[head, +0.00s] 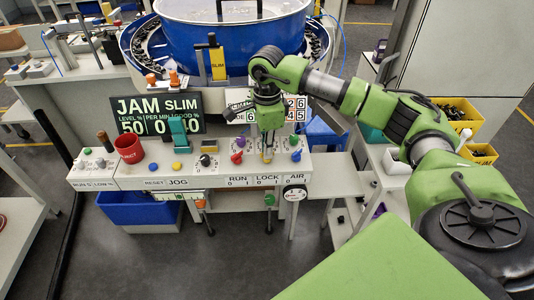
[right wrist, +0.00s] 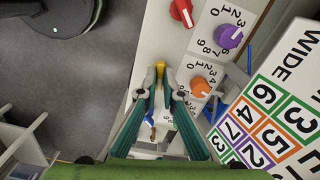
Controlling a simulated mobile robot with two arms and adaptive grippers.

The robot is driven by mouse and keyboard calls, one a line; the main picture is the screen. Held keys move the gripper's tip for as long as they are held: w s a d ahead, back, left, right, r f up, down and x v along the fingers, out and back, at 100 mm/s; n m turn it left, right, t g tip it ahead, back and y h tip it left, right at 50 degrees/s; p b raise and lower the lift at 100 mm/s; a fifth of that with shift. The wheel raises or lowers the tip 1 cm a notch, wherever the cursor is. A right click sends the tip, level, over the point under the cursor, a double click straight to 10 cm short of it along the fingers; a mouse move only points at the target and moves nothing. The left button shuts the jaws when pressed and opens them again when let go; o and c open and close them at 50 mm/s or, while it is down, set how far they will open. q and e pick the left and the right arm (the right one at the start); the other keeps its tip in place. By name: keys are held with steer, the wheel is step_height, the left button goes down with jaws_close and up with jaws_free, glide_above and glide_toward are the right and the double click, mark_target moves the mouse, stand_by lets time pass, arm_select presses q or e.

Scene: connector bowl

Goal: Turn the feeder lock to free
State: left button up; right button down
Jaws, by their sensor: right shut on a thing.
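The feeder lock is a yellow handle (head: 267,159) above the LOCK 0 1 label on the white control panel (head: 130,176). My right gripper (head: 267,150) points down at it from above and is shut on it. In the right wrist view, my right gripper (right wrist: 159,72) has its two fingertips on either side of the yellow handle (right wrist: 161,66). The fingers hide much of the handle, so I cannot tell whether it stands at 0 or 1. My left gripper is not in view.
A JAM SLIM display (head: 158,115) and the blue bowl (head: 235,35) stand behind.

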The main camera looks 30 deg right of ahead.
steer(key=n+b, duration=0.2)
steer(key=n, duration=0.2)
steer(key=shift+n+b, duration=0.5)
steer(key=shift+n, duration=0.7)
steer(key=shift+r, duration=0.1)
steer(key=c, duration=2.2)
jaws_free()
step_height(320, 180, up, 12)
